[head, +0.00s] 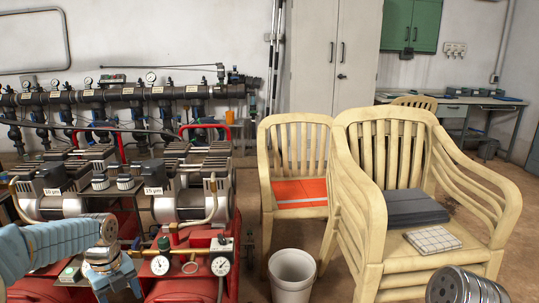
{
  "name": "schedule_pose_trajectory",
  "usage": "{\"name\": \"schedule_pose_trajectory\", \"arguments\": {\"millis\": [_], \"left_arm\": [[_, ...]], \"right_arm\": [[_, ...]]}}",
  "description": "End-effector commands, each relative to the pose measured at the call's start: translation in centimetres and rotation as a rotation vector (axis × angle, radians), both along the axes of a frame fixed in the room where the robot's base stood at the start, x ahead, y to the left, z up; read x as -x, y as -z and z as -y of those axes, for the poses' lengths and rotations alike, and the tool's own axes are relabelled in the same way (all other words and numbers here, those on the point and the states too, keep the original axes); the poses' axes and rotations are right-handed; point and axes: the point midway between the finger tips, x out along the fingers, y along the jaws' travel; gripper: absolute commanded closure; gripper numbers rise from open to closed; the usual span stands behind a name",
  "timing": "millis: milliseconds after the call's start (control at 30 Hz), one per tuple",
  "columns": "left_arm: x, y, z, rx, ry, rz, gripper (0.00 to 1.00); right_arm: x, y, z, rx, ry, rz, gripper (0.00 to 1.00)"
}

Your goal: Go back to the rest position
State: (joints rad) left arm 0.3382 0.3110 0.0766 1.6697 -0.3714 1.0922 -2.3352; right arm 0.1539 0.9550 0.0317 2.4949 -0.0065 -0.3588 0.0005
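My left arm (50,247) comes in from the left in a light blue sleeve. It ends in a round perforated metal cap, and a blue-grey link runs down from there toward the bottom edge, in front of the red compressor tanks. No fingertips of my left gripper show. A similar perforated metal cylinder (463,287) shows at the bottom right, in front of the near chair; it looks like part of my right arm. My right gripper is out of view. Nothing held by either gripper can be seen.
Compressors with red tanks (195,284) and pressure gauges fill the left. A pipe manifold (120,95) runs behind. A white bucket (292,272) stands on the floor. Two cream chairs (372,215) hold orange and grey folded items. A cabinet (333,55) and workbench (455,101) stand behind.

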Motion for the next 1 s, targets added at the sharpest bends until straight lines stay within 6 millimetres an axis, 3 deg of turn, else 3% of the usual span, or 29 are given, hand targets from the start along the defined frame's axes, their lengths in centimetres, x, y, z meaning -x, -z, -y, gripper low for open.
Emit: {"name": "schedule_pose_trajectory", "arguments": {"millis": [267, 467, 567, 667, 800, 900, 1000], "left_arm": [[-0.7, 5.2, 3.9, 0.067, -0.204, -0.001, 0.31], [-0.4, 11.3, 9.1, 0.155, -0.493, -0.028, 0.31], [0.8, 15.4, 12.9, 0.211, -0.714, -0.07, 0.31], [3.4, 20.2, 17.7, 0.268, -1.033, -0.15, 0.31], [9.3, 25.9, 23.8, 0.296, -1.57, -0.296, 0.31], [13.3, 28.1, 26.3, 0.278, -1.898, -0.378, 0.31], [16.2, 29.2, 27.5, 0.253, -2.133, -0.425, 0.31]], "right_arm": [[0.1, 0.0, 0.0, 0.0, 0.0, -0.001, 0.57], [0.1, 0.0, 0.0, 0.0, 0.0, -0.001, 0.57], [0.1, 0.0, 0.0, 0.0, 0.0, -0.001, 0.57], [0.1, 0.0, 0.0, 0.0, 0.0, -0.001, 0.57], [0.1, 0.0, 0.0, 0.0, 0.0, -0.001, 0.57], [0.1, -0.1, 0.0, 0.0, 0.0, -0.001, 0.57], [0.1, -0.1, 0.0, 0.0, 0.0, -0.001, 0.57]]}}
